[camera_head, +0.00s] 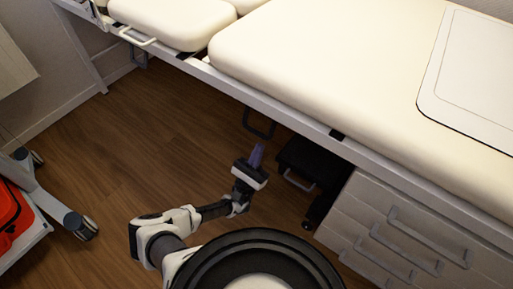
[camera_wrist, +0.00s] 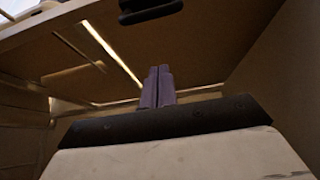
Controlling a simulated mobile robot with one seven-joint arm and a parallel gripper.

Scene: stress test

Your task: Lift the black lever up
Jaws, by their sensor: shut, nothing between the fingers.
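A black looped lever (camera_head: 258,126) hangs below the bed's frame, just above my gripper in the head view. A dark bar (camera_wrist: 150,11) shows at the top edge of the wrist view, above my fingertips; it appears to be the same lever. My gripper (camera_head: 257,153) is low beside the bed, pointing up toward the frame. Its two purple fingers (camera_wrist: 158,86) are together, with nothing between them. In the wrist view there is a gap between the fingertips and the dark bar.
The cream-padded bed (camera_head: 310,60) overhangs the area. A drawer cabinet (camera_head: 385,235) and a black step-like object (camera_head: 305,163) stand below it, right of my gripper. Another dark loop (camera_head: 138,58) hangs farther left. A wheeled cart (camera_head: 50,200) is at left. Wooden floor (camera_head: 140,130) is clear between.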

